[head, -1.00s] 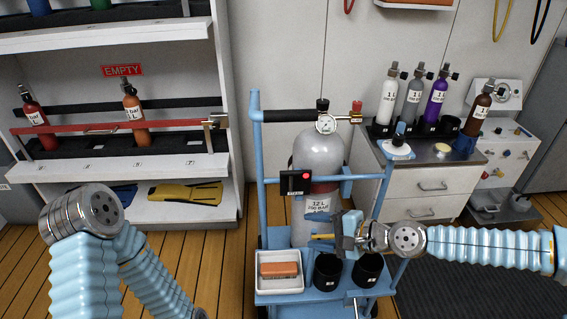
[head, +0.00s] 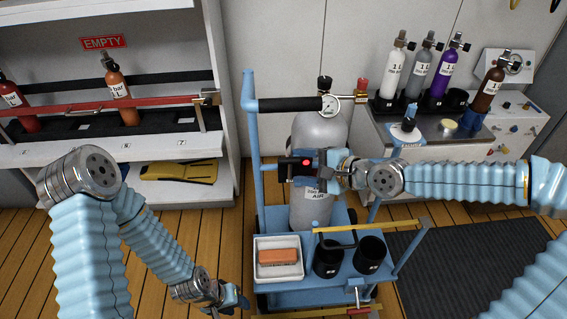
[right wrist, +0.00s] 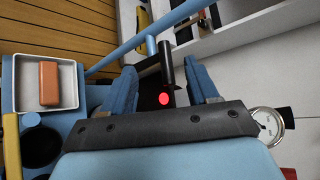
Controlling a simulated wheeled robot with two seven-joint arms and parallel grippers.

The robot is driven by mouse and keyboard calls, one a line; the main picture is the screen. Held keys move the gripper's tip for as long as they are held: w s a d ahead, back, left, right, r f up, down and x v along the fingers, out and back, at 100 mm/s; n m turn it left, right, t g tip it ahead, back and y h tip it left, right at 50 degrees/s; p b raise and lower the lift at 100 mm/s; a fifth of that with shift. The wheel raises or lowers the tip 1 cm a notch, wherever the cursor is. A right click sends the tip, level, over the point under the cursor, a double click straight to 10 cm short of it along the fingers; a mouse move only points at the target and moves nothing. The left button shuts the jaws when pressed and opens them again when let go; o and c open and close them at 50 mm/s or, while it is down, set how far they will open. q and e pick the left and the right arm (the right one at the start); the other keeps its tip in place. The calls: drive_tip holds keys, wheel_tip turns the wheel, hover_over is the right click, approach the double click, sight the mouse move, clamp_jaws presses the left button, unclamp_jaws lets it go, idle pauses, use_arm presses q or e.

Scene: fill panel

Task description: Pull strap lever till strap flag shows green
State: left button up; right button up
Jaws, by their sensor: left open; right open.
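The strap flag (head: 306,162) shows red on a small black box (head: 288,163) at the front of the grey cylinder (head: 320,135). In the right wrist view the red flag (right wrist: 164,99) lies between my fingers. A short black bar, which looks like the strap lever (right wrist: 166,62), also lies between the fingertips, with a gap on both sides. My right gripper (head: 326,162) is open around it, close to the box, and hides part of it in the head view. My left gripper (head: 238,299) is open, low and left of the cart, and empty.
The blue cart (head: 251,190) carries a white tray (head: 258,243) with an orange block, and two black cups (head: 328,258). A gauge (head: 330,105) sits at the cylinder's top. A shelf rack (head: 222,60) stands left; a bottle bench (head: 385,125) stands right.

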sight(290, 170)
drive_tip(key=b+x, duration=0.2)
drive_tip(key=x, duration=0.4)
drive_tip(key=shift+w+a+f, duration=0.1)
drive_tip(key=shift+a, duration=0.1)
